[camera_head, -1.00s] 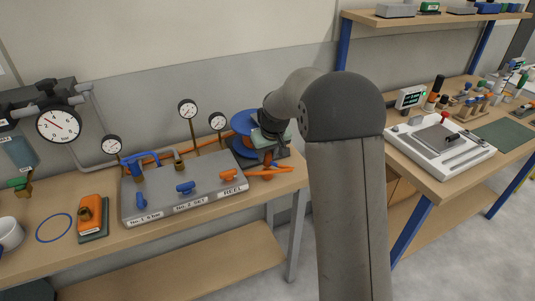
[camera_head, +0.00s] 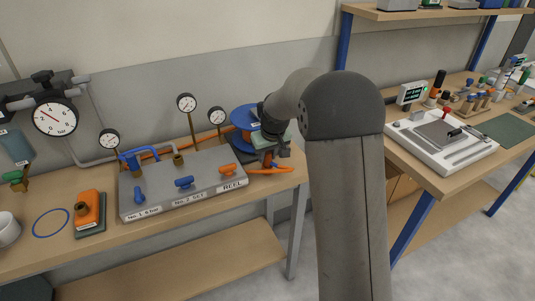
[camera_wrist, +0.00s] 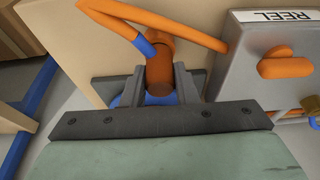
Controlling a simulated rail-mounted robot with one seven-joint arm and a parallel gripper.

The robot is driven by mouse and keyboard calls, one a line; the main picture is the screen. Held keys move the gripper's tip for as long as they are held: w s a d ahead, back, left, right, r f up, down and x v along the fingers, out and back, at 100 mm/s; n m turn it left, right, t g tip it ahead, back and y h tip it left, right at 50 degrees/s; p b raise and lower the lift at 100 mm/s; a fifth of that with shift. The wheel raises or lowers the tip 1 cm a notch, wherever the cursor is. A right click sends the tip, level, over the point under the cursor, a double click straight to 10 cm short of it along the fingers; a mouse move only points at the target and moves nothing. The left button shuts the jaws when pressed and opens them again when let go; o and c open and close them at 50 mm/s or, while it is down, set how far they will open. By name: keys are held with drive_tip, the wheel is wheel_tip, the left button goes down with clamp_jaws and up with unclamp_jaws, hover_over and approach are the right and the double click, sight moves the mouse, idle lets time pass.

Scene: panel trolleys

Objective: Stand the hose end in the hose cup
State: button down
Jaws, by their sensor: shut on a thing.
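My gripper (camera_head: 270,157) is at the right end of the left bench, in front of the blue hose reel (camera_head: 242,118). In the wrist view my gripper (camera_wrist: 157,88) has its two grey fingers on either side of the orange hose end (camera_wrist: 160,68), shut on it. A blue collar (camera_wrist: 145,45) joins it to the orange hose (camera_wrist: 105,12), which also lies on the bench in the head view (camera_head: 270,171). The hose end's brownish end face is towards the wrist camera. Something blue shows beneath it. I cannot make out the hose cup; my gripper hides that spot.
The grey valve panel (camera_head: 185,188), marked REEL at its right end, stands just left of my gripper; its orange handle (camera_wrist: 285,68) is close in the wrist view. Gauges (camera_head: 187,103) rise behind it. The bench's right edge is near. Another bench (camera_head: 430,180) stands to the right.

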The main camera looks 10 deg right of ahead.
drive_tip(key=c, duration=1.1)
unclamp_jaws()
drive_tip(key=shift+o, duration=0.2)
drive_tip(key=p+v, duration=0.3)
drive_tip(key=v, duration=0.5)
drive_tip(key=shift+p, duration=0.4)
drive_tip(key=s+a+m+g, duration=0.1)
drive_tip(key=s+m+g, duration=0.1)
drive_tip(key=s, duration=3.3)
drive_tip(key=shift+s+g+h, duration=0.2)
drive_tip(key=shift+g+h, duration=0.2)
drive_tip(key=shift+g, duration=0.1)
